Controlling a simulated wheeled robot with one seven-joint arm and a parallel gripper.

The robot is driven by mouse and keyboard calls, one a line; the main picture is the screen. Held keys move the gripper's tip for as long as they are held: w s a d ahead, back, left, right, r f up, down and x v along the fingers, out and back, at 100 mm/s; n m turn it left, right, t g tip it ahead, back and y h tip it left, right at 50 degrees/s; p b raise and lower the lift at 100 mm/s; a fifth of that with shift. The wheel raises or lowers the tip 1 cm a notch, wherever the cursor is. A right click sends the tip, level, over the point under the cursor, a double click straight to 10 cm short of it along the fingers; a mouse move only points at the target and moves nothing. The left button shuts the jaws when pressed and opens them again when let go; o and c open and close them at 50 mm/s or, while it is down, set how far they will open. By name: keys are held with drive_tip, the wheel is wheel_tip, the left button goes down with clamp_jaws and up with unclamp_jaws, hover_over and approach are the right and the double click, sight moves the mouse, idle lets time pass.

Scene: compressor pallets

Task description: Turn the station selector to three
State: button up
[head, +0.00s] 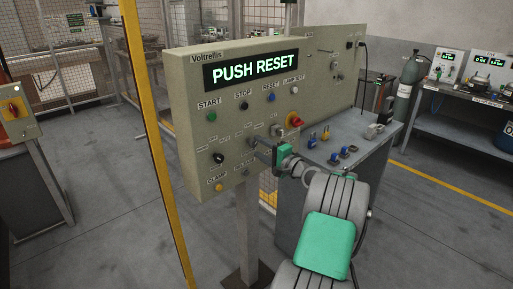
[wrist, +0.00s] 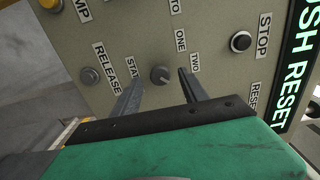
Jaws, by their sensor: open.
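The station selector (wrist: 160,75) is a small grey round knob on the beige panel in the wrist view, with labels ONE (wrist: 180,40) and TWO (wrist: 195,62) beside it. A label starting "STA" is partly covered by a finger. I cannot read a THREE label or tell where the knob points. My gripper (wrist: 158,80) is open, with one finger on each side of the knob; whether they touch it is unclear. In the head view my gripper (head: 262,148) is at the panel's lower right and hides the selector.
The control panel (head: 181,90) shows PUSH RESET on its display (head: 252,70). A red emergency knob (head: 294,120) sits just above my gripper. A black knob (head: 217,158) and a yellow button (head: 219,188) are to its left. A grey bench (head: 370,147) stands right, behind.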

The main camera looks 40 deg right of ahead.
drive_tip(key=s, duration=0.5)
drive_tip(key=shift+s+d+b, duration=0.1)
drive_tip(key=shift+s+b, duration=0.05)
drive_tip(key=shift+b, duration=0.15)
